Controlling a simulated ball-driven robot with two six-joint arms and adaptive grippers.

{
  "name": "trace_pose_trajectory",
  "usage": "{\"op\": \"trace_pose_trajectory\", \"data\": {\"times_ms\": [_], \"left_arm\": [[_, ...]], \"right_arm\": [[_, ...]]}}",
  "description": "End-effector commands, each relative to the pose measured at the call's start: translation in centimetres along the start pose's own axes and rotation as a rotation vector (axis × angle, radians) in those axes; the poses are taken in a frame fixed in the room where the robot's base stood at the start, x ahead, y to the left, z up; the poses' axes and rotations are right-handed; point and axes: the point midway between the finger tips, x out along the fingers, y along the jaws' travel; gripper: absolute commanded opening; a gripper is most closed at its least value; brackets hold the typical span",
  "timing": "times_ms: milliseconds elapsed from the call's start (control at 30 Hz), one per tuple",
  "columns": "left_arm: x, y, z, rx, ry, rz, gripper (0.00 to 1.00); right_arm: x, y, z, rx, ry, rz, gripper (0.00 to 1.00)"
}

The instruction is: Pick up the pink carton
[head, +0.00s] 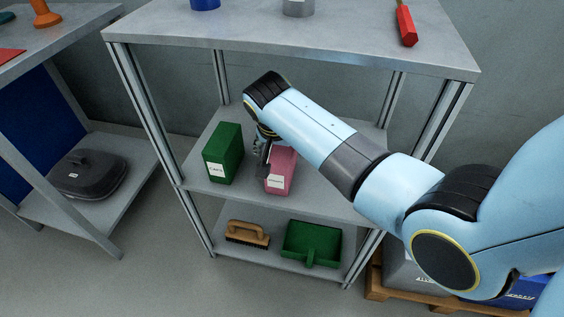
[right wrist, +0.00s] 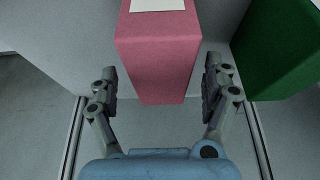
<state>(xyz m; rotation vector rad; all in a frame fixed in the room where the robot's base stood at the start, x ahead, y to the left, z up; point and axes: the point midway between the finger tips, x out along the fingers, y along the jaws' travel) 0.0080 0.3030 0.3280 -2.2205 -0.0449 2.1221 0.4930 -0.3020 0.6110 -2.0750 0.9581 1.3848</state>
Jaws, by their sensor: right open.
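The pink carton (head: 280,173) stands on the middle shelf of a grey metal rack, with a pale label on its front. My right arm reaches in from the right and partly covers it. My right gripper (head: 262,160) is at the carton's left top side in the head view. In the right wrist view the gripper (right wrist: 160,85) is open, with the pink carton (right wrist: 157,55) between its two fingers. A gap shows on each side of the carton there. My left gripper is in neither view.
A green carton (head: 222,154) stands left of the pink one on the middle shelf (head: 330,205). A brush (head: 247,234) and a green dustpan (head: 311,244) lie on the shelf below. The rack's top (head: 330,38) and posts surround the space.

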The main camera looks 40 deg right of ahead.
Motion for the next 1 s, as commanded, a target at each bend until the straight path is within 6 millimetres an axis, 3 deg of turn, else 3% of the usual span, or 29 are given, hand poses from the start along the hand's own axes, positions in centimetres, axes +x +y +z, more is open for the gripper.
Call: {"op": "trace_pose_trajectory", "data": {"times_ms": [200,300,867,1000], "left_arm": [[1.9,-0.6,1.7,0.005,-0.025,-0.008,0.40],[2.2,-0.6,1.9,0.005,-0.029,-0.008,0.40],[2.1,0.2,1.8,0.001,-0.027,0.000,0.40],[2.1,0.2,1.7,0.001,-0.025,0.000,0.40]], "right_arm": [[3.8,0.0,0.1,-0.002,-0.003,0.003,0.83],[4.7,0.0,-0.1,-0.002,-0.001,0.001,0.83],[4.9,-0.1,-0.1,-0.001,-0.001,0.000,0.83],[4.9,-0.1,0.0,-0.001,-0.001,0.000,0.67]]}}
